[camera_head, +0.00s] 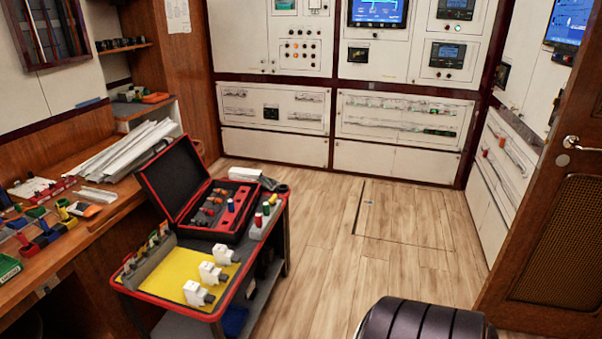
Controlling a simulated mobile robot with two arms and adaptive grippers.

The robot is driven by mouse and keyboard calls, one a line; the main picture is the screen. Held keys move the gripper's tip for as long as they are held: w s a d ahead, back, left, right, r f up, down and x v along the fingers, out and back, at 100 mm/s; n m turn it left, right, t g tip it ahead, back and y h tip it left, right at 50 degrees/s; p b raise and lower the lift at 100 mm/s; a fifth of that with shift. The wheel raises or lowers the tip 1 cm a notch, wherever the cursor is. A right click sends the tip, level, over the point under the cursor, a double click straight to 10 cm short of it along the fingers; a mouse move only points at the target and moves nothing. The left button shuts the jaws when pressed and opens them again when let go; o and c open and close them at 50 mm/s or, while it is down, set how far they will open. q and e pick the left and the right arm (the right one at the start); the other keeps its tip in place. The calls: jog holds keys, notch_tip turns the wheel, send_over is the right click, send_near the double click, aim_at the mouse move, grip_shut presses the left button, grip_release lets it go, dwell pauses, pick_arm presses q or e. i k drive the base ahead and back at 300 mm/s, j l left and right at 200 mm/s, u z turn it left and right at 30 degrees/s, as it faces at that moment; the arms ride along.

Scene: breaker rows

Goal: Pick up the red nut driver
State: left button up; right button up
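A red-handled driver (258,219) stands upright in a small grey holder (259,233) on the right side of the tool cart. It appears to be the red nut driver, but its tip is hidden in the holder. Neither of my grippers is in view.
The red-rimmed cart (133,290) also bears an open black case (192,232) of tools, a yellow mat (185,268) and white breakers. A cluttered wooden bench runs along the left. A dark ribbed rounded object (422,322) is at the bottom. Wooden floor right of the cart is clear.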

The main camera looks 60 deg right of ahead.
aim_at(258, 219)
jog(key=z, duration=1.6)
jog(key=i+j, duration=0.1)
